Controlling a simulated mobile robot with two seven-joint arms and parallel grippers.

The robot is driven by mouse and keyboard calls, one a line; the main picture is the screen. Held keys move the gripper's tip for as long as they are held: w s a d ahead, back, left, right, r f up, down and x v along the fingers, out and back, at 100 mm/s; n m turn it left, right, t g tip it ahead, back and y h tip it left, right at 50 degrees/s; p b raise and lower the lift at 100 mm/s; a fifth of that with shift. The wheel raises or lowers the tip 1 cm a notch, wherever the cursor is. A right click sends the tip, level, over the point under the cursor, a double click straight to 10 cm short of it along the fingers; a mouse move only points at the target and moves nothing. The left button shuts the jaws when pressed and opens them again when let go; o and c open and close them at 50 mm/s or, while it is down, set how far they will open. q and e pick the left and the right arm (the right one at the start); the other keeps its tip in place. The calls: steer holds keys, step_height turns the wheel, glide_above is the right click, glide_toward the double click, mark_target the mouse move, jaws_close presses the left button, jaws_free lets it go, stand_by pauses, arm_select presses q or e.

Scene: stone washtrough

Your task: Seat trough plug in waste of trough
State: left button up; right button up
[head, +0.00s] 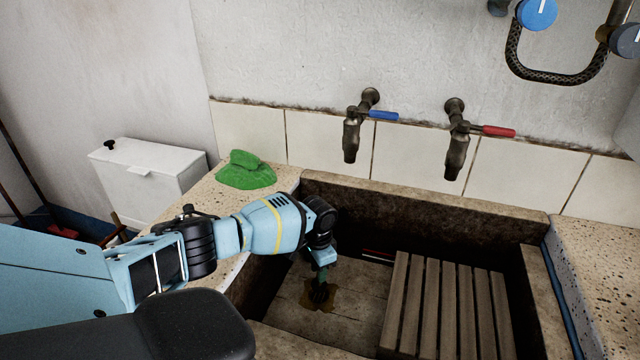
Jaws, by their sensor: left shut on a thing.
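The stone trough (420,205) is sunk in a speckled counter. My left arm reaches in from the left, and its gripper (320,278) points down inside the trough, low over its floor. The left gripper is shut on a small dark thing, which I take to be the trough plug (319,292). The plug is mostly hidden by the gripper and hard to make out. A brown stain (317,303) surrounds this spot on the floor. The waste itself is hidden under the gripper and plug, so I cannot tell whether they touch. My right gripper is not in view.
A slatted wooden rack (445,305) fills the trough's right side. A green cloth (246,172) lies on the left counter. A blue-handled tap (352,135) and a red-handled tap (458,145) hang above the back rim. A white box (150,170) stands at left.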

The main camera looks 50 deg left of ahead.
mark_target(318, 283)
arm_select(q)
steer(key=shift+f+b, duration=0.95)
steer(key=shift+f, duration=0.55)
steer(key=shift+s+f, duration=0.1)
steer(key=shift+f, duration=0.5)
stand_by(0.6)
